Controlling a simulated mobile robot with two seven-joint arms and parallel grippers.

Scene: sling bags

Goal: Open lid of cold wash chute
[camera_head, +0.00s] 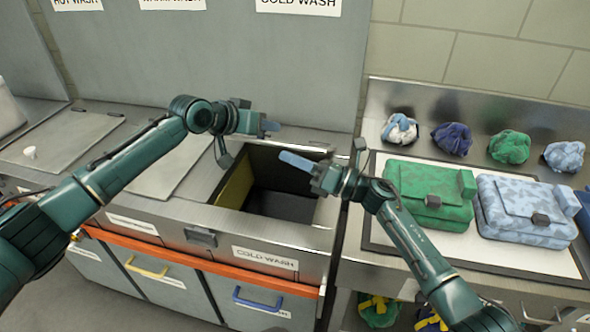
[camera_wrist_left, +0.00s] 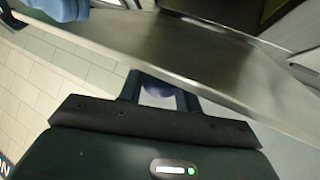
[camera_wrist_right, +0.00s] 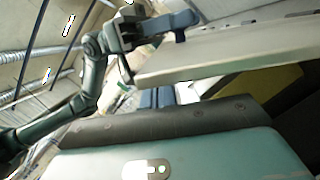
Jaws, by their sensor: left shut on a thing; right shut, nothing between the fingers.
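The cold wash chute (camera_head: 280,202) shows as a dark rectangular opening in the metal counter, below the COLD WASH sign (camera_head: 298,4). Its lid (camera_head: 310,142) appears raised at the back of the opening. In the right wrist view the lid (camera_wrist_right: 225,58) is a pale tilted panel. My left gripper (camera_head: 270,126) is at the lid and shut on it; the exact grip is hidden. It also shows in the right wrist view (camera_wrist_right: 178,22). My right gripper (camera_head: 296,161) is shut and empty, over the opening and in front of the lid.
Other closed lids (camera_head: 68,137) lie to the left, one with a white knob (camera_head: 30,152). At right, a counter holds a green bag (camera_head: 430,192), a blue patterned bag (camera_head: 525,212) and several cloth bundles (camera_head: 510,147). Drawers with coloured handles (camera_head: 258,300) are below.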

